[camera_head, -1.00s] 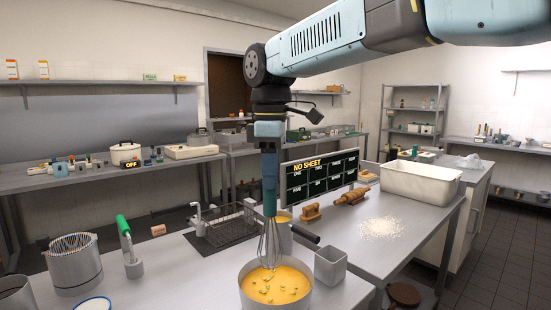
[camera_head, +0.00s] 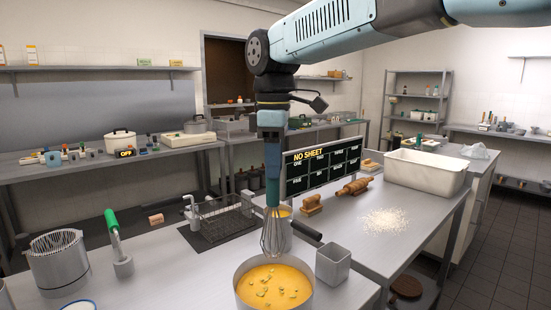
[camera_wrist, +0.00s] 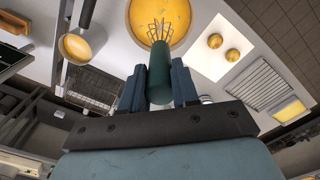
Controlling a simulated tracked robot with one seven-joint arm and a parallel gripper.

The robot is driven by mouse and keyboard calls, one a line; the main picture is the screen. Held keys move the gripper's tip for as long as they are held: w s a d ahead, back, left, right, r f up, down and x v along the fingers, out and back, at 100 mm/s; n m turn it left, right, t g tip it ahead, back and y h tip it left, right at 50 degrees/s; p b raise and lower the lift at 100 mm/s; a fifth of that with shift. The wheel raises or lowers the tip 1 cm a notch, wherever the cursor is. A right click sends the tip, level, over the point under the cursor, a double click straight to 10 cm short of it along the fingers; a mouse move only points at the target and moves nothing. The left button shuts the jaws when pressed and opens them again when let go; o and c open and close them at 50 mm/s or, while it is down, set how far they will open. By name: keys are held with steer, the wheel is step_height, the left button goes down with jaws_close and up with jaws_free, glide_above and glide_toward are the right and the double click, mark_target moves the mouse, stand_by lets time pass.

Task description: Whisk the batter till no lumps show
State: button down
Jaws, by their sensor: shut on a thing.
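A whisk with wire loops (camera_head: 273,234) hangs upright from my gripper (camera_head: 272,190). My gripper is shut on its dark green handle, clear in the wrist view (camera_wrist: 159,75). A round metal pot (camera_head: 238,294) of yellow batter (camera_head: 274,287) stands below on the near counter. Several pale greenish lumps show on the batter surface. In the head view the whisk's lower end appears at the pot's far rim, seemingly above the batter; exact height is unclear. The batter also shows in the wrist view (camera_wrist: 172,14), beyond the whisk wires.
A second pot with yellow contents (camera_head: 287,228) stands behind the whisk. A square metal container (camera_head: 333,266) is close right of the batter pot. A wire rack (camera_head: 222,212), a green-handled tool (camera_head: 117,245) and a ribbed cylinder (camera_head: 60,266) stand left. A sign board (camera_head: 322,168) stands behind.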

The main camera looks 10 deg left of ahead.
mark_target(275, 221)
steer(key=shift+d+f, duration=0.1)
steer(key=shift+f, duration=6.6)
